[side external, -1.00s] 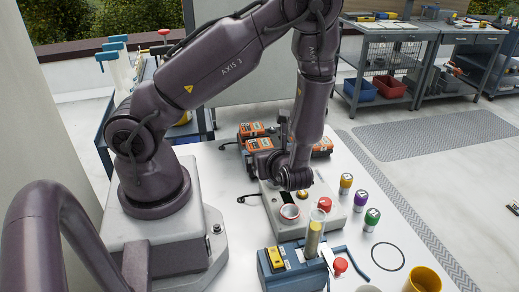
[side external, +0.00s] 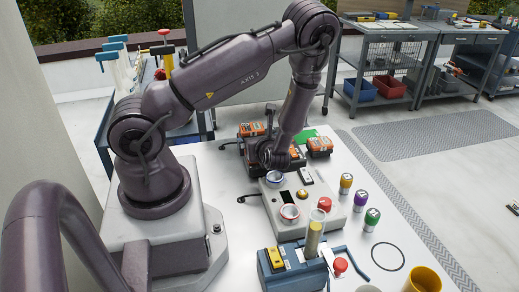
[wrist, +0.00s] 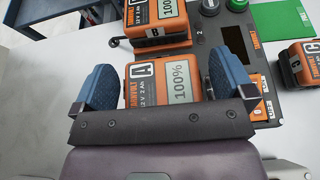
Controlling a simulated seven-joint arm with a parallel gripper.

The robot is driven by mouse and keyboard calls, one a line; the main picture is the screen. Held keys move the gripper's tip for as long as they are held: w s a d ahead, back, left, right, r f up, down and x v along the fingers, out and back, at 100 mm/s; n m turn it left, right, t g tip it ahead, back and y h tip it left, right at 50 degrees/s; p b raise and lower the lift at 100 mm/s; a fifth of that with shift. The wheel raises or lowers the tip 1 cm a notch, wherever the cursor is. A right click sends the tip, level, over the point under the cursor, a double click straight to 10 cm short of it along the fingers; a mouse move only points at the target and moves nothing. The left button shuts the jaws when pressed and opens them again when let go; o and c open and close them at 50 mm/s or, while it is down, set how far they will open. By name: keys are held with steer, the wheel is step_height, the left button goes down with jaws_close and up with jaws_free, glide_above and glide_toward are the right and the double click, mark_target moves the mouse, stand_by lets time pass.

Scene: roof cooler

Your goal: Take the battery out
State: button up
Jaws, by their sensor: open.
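A third orange battery (wrist: 302,62) is at the right edge. In the side view, my gripper (side external: 272,158) is low at the charger and hides part of it; batteries show behind (side external: 251,129) and to the right (side external: 320,145).
A green mat (wrist: 285,22) lies beyond the charger. A grey control box (side external: 297,213) with buttons and round parts stands in front of it. Several coloured canisters (side external: 346,182) stand to its right. A blue fixture (side external: 292,268) is nearer.

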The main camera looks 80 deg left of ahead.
steer(key=shift+a+f, duration=0.2)
steer(key=shift+a, duration=0.2)
steer(key=shift+c, duration=0.5)
steer(key=shift+r, duration=0.1)
steer(key=c, duration=1.1)
